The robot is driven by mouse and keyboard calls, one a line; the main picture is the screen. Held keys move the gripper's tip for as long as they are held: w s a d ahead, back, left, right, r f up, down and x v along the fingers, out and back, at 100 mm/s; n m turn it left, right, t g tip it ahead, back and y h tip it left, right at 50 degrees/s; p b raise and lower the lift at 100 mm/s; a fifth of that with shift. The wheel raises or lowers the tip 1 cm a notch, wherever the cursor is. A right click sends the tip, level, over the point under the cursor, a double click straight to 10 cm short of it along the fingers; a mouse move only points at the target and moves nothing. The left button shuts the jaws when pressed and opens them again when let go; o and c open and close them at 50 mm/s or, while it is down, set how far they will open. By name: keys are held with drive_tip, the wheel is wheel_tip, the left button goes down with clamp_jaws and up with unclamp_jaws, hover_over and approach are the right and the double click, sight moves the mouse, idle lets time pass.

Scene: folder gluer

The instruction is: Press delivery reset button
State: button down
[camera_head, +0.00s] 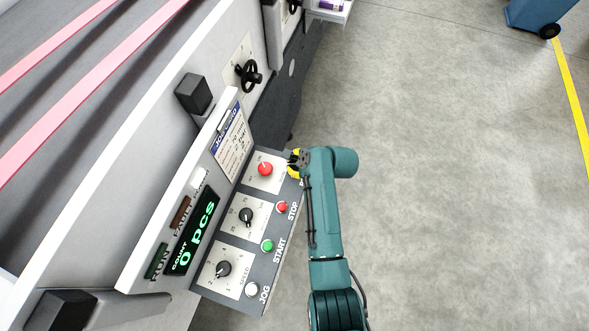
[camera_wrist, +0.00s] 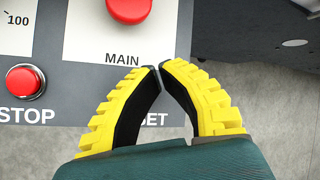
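The control panel (camera_head: 236,237) of the machine carries a label ending in "SET" (camera_wrist: 156,118), seen between my fingers in the wrist view. The left finger covers the start of that label. The button belonging to it is not visible; my fingers cover the area just above the label. My gripper (camera_head: 294,160) has yellow ribbed fingers with black pads and is at the panel's upper right corner. I cannot tell whether the tips touch the panel.
A large red button (camera_head: 265,169) labelled MAIN is close left of my gripper. The red STOP button (camera_head: 282,207), green START button (camera_head: 267,245) and white JOG button (camera_head: 252,290) line the panel's edge. The display (camera_head: 192,232) reads 0 pcs. Open floor lies right.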

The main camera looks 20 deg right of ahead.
drive_tip(key=shift+r+p, duration=2.6)
drive_tip(key=shift+p, duration=0.1)
drive_tip(key=shift+f, duration=0.1)
